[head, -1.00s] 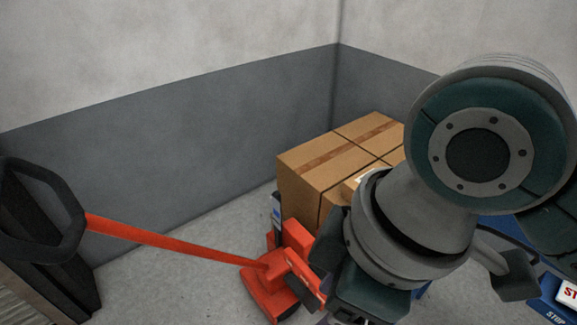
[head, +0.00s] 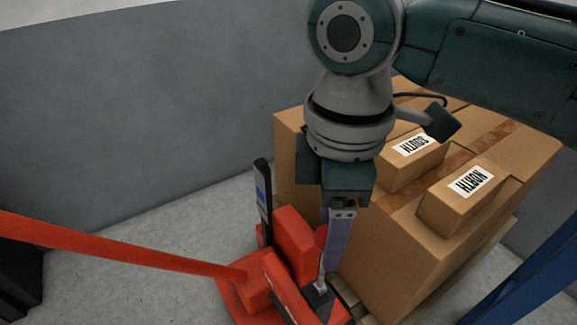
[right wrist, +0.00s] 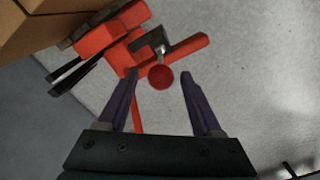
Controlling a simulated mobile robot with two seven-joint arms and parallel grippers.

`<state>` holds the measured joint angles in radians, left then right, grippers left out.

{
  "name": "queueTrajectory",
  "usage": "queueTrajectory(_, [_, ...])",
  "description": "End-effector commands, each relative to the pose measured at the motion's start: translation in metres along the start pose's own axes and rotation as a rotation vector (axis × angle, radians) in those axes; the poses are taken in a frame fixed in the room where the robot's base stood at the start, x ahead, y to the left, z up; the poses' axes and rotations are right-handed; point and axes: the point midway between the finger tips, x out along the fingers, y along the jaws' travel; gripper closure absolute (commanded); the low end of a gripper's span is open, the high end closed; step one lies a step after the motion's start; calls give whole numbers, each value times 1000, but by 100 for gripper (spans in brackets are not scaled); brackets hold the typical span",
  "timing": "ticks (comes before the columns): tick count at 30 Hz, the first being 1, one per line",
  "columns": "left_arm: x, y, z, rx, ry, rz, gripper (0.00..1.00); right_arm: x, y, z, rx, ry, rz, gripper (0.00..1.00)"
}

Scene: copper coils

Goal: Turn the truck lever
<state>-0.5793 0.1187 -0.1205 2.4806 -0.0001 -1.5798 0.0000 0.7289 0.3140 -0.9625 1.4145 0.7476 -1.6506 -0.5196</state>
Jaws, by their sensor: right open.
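The red pallet truck (head: 292,240) stands on the floor at the lower middle of the head view, its long red handle bar (head: 120,247) running off to the left. In the right wrist view, a lever with a round red knob (right wrist: 161,77) and a dark bent bracket (right wrist: 150,42) shows on the truck (right wrist: 112,38). My right gripper (head: 333,262) points down over the truck, its fingers apart and empty. In the wrist view the knob appears between the fingertips; its depth relative to them is unclear. The gripper hides the knob in the head view. My left gripper is not in view.
Large cardboard boxes (head: 400,255) stand on a pallet right beside the truck, close to my right gripper. Smaller labelled boxes (head: 465,200) lie on top. A black upright piece (head: 264,195) rises left of the gripper. Grey floor (head: 185,220) is clear towards the wall (head: 130,110).

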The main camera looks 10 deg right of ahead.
Motion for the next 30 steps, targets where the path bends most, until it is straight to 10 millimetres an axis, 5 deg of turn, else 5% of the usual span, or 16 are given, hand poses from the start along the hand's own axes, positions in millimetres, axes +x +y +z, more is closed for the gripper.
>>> queueTrajectory(6, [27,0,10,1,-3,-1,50,50,-1,0,0,-1,-2,34])
queueTrajectory(12, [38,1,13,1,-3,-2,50,73,-1,0,0,-1,0,34])
queueTrajectory(23, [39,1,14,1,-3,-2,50,77,-1,0,0,0,0,34])
queueTrajectory(30, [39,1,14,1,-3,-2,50,77,-1,0,0,0,0,59])
